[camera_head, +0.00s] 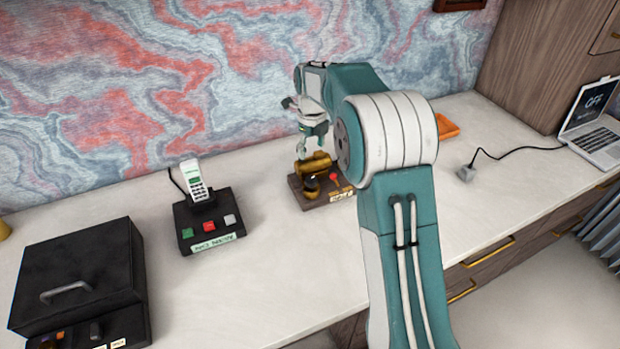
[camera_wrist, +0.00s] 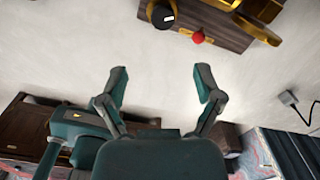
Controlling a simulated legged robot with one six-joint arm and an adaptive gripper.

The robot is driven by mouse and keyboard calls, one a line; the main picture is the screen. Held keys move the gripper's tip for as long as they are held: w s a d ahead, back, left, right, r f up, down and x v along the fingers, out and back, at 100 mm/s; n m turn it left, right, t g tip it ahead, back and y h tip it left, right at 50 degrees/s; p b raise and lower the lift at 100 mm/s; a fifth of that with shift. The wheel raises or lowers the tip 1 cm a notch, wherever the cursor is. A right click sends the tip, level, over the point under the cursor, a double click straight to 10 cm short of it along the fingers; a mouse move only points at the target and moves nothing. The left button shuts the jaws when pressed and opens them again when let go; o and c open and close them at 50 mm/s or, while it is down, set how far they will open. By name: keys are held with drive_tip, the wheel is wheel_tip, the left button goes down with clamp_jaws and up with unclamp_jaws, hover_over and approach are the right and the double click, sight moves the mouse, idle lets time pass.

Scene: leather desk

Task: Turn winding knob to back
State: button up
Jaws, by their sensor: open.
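A brass device (camera_head: 318,164) stands on a dark wooden base (camera_head: 318,200) on the desk; part of it is hidden behind my arm. It carries a round black knob (camera_head: 311,186) and a small red knob (camera_head: 334,177). In the wrist view the black knob (camera_wrist: 163,16), with a white mark on its face, and the red knob (camera_wrist: 198,37) show at the top edge, where the brass parts are cut off. I cannot tell which knob is the winding knob. My gripper (camera_wrist: 161,84) is open and empty, apart from both knobs. In the head view it is over the device's back side.
A black box with a handle (camera_head: 75,285) and a phone on a dark base with coloured buttons (camera_head: 208,225) stand to the left. The wall is close behind.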

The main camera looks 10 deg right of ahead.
sight(310, 178)
drive_tip(key=shift+m, duration=0.7)
drive_tip(key=f, duration=0.8)
drive_tip(key=w+f, duration=0.1)
drive_tip(key=f, duration=0.3)
drive_tip(key=shift+f, duration=0.3)
drive_tip(key=c, duration=1.2)
